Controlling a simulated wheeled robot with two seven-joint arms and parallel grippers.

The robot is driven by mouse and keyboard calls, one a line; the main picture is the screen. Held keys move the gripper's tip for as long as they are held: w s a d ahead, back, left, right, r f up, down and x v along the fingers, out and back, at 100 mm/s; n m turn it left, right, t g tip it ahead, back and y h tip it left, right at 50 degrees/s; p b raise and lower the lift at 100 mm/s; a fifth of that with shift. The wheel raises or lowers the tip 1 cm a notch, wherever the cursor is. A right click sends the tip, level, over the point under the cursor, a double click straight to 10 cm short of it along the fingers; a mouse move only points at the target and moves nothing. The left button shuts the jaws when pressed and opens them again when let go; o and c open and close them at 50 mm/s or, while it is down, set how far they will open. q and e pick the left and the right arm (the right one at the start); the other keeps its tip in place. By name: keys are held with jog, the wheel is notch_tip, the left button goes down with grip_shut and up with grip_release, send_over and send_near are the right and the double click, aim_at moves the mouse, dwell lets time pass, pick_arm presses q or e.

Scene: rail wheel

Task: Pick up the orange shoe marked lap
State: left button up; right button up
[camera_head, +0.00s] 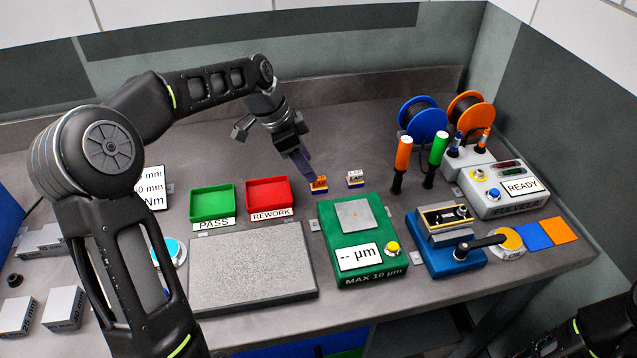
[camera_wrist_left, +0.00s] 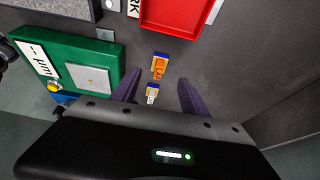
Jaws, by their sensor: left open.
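The orange shoe (camera_head: 319,184) stands on the bench between the red tray and the green gauge. In the left wrist view the orange shoe (camera_wrist_left: 159,68) has a marking that reads like lap, and lies just ahead of the fingers. A white shoe marked LAP (camera_head: 355,178) stands to its right; it also shows in the left wrist view (camera_wrist_left: 152,92), nearer the fingers. My left gripper (camera_head: 305,170) is open, pointing down just above and behind the orange shoe. In the left wrist view its two purple fingers (camera_wrist_left: 157,93) are apart, with nothing clasped. My right gripper is not in view.
The red REWORK tray (camera_head: 268,181) and green PASS tray (camera_head: 212,188) are left of the shoes. The green gauge (camera_head: 368,278) is in front. Orange and green-handled tools (camera_head: 402,152) stand to the right. The bench behind the shoes is clear.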

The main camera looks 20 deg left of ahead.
aim_at(319, 184)
pick_arm(q)
jog(key=shift+w+d+f, duration=0.1)
jog(key=shift+d+f, duration=0.1)
jog(key=shift+f, duration=0.25)
jog(key=shift+d+f, duration=0.15)
jog(key=shift+f, duration=0.1)
jog(key=p+x, duration=0.1)
jog(key=x, duration=0.2)
jog(key=shift+w+d+f+p, duration=0.15)
jog(key=shift+f+p, duration=0.1)
jog(key=shift+p, duration=0.15)
jog(key=shift+w+d+f, duration=0.1)
jog(key=shift+f, duration=0.4)
jog(key=shift+c, duration=0.4)
grip_shut()
